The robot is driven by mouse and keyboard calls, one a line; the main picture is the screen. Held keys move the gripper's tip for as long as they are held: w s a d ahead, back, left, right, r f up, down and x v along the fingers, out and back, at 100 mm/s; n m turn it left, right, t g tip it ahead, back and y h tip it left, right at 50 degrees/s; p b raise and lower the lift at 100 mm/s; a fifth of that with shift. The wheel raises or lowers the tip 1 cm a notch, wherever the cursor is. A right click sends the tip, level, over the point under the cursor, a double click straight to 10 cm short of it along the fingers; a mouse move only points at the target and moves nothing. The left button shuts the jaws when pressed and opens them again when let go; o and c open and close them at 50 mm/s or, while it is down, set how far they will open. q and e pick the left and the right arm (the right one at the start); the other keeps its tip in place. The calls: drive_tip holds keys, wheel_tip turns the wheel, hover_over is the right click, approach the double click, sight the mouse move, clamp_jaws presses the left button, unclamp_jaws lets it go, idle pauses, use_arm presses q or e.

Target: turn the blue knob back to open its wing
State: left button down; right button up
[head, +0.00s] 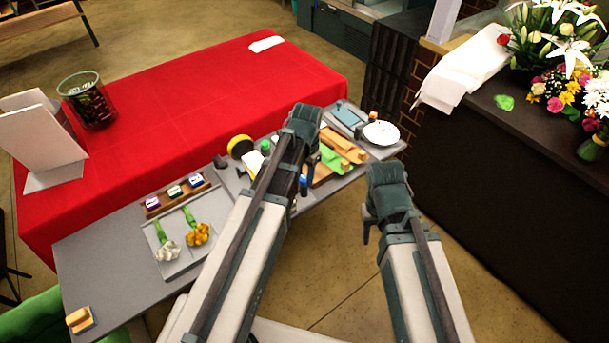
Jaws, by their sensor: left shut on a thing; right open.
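The blue knob (303,182) shows as a small patch of blue just right of my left forearm, beside the wooden pieces of the fixture. My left gripper (303,178) hangs down from its wrist and is shut on the knob; the fingers are small and partly hidden. A wooden block (342,146) and a green piece (331,159) lie right of my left wrist. I cannot tell which part is the knob's wing or how far it is turned. My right gripper (367,234) is open, pointing down off the table's front edge.
A white plate (381,133) and a grey-blue tray (346,115) are at the table's right end. A yellow roll (240,146) and a green knob-like thing (265,145) stand left of my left arm. Flowers (196,234) lie on a tray at left. A red-covered table (190,110) stands behind.

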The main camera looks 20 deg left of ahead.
use_arm(q)
drive_tip(key=shift+m, duration=0.4)
drive_tip(key=c, duration=0.5)
unclamp_jaws()
drive_tip(key=shift+r, duration=0.1)
wheel_tip(320, 180, up, 14)
drive_tip(key=p, duration=1.3)
drive_tip(key=shift+s+d+f+p, duration=0.15)
drive_tip(key=shift+d+f+p, duration=0.1)
drive_tip(key=shift+p, duration=0.15)
